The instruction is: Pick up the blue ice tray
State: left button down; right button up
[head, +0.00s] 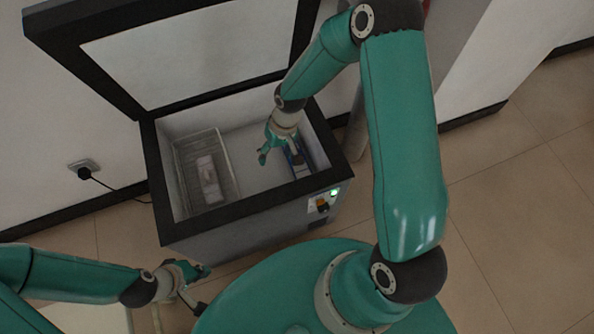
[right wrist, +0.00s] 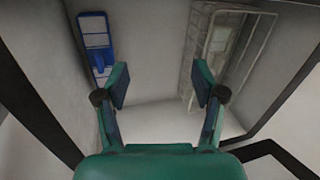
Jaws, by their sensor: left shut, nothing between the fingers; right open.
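The blue ice tray (right wrist: 96,33) lies inside the open chest freezer, near one wall, at the upper left of the right wrist view. In the head view the blue tray (head: 298,158) is partly hidden by my right gripper. My right gripper (head: 278,152) is open and reaches down into the freezer. In the right wrist view its fingers (right wrist: 160,82) are apart with nothing between them, and the tray is beyond the left finger. My left gripper (head: 200,288) is shut and empty, low in front of the freezer.
The freezer (head: 250,208) has its dark-framed lid (head: 190,50) raised. A wire basket (head: 184,150) stands in its left side with a pale package (head: 208,180) in it. The freezer floor between basket and tray is bare. A plugged cord (head: 115,189) runs from the wall.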

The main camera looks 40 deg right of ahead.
jog(key=w+d+f+m+h+b, duration=0.1)
jog(key=w+d+f+h+b, duration=0.3)
jog(key=d+b, duration=0.65)
jog(key=shift+y, duration=0.6)
jog(key=f+b, duration=0.1)
jog(key=f, duration=0.4)
jog(key=w+f+b, duration=0.1)
jog(key=f, duration=0.5)
jog(key=f+b, duration=0.1)
jog(key=f, duration=0.5)
jog(key=shift+w+f, duration=0.1)
jog(key=shift+w, duration=0.1)
pick_arm(q)
notch_tip(320, 180, down, 17)
pick_arm(e)
jog(key=c, duration=1.1)
jog(key=shift+c, duration=0.2)
